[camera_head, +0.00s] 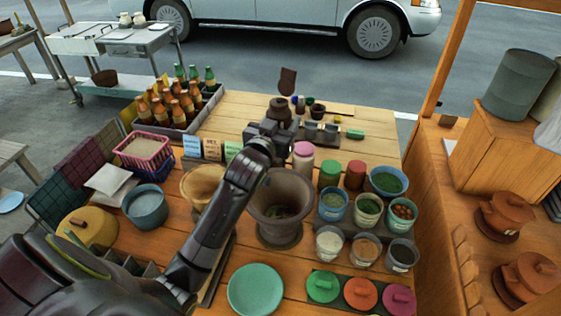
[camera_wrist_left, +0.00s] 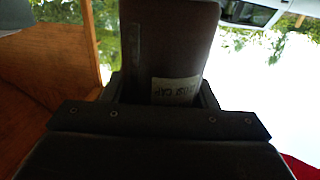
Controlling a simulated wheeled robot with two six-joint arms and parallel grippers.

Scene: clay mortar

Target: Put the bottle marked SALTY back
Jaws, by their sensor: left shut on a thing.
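My left gripper (camera_head: 277,122) is over the middle of the wooden table, behind the mortar (camera_head: 281,207). In the left wrist view the gripper (camera_wrist_left: 163,92) is shut on a dark brown bottle (camera_wrist_left: 168,48), which runs out of the top of the picture. A pale label (camera_wrist_left: 176,90) with upside-down lettering shows on it; I cannot read it surely. Brown and green bottles (camera_head: 186,101) stand in a dark crate (camera_head: 207,112) at the back left. Small lettered cards (camera_head: 212,148) stand in front of the crate. My right gripper is out of view.
Several spice bowls (camera_head: 368,209) and lidded jars (camera_head: 329,174) crowd the right side. Coloured lids (camera_head: 361,293) and a teal plate (camera_head: 255,290) lie at the front. A pink basket (camera_head: 143,153) stands at the left. The back of the table (camera_head: 240,105) has bare boards.

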